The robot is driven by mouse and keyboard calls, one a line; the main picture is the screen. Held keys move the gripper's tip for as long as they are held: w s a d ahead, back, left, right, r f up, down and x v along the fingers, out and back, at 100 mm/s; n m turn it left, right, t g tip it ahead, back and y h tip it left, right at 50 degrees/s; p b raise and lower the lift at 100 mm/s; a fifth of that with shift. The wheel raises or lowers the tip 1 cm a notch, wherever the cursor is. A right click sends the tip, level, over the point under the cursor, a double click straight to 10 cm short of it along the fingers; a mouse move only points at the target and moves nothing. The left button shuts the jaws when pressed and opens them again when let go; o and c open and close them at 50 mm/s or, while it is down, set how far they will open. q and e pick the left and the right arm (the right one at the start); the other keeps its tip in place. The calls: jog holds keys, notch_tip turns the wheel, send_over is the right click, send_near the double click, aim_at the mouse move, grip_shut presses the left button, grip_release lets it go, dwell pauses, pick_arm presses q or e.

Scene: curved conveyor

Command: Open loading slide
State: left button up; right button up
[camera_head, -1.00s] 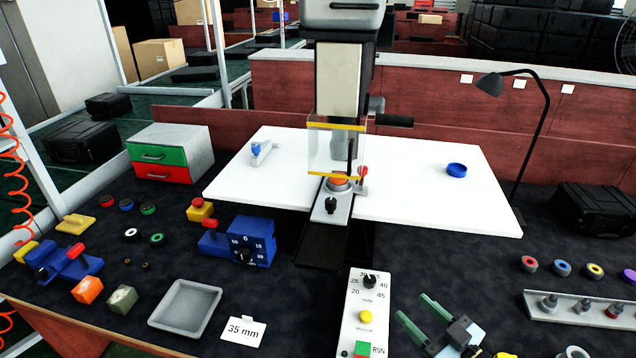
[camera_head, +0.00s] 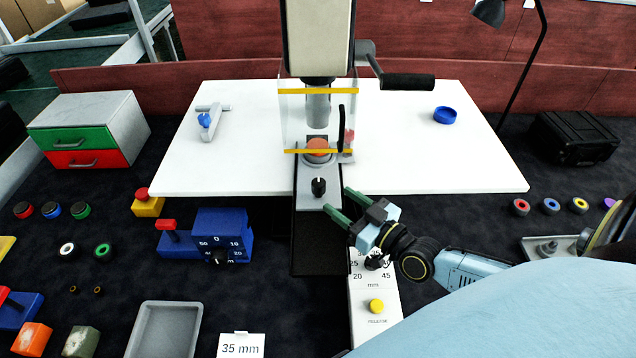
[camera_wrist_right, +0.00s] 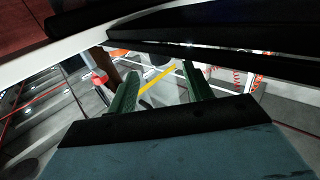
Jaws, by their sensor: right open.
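The loading slide (camera_head: 307,192) is a grey plate with a black knob (camera_head: 319,186). It runs out from under a clear guard (camera_head: 291,118) with yellow edges, at the foot of the press (camera_head: 318,40). An orange-red round part (camera_head: 317,146) sits behind the guard's lower edge. My right gripper (camera_head: 336,206) is open, its green fingers just right of and in front of the knob, with no clear contact. In the right wrist view its green fingers (camera_wrist_right: 160,90) stand apart with nothing visible between them. My left gripper is not in view.
A white table top (camera_head: 230,160) surrounds the press. A control panel (camera_head: 375,310) lies under my right arm. A blue dial block (camera_head: 221,235), grey tray (camera_head: 163,330) and 35 mm card (camera_head: 241,345) are to the left. A black lever handle (camera_head: 407,81) sticks out right of the press.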

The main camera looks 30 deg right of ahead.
aim_at(324, 189)
jog(key=x, duration=0.7)
jog(key=shift+d, duration=0.1)
jog(key=shift+w, duration=0.25)
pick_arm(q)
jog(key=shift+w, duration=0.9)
pick_arm(e)
jog(key=shift+w, duration=0.2)
grip_shut()
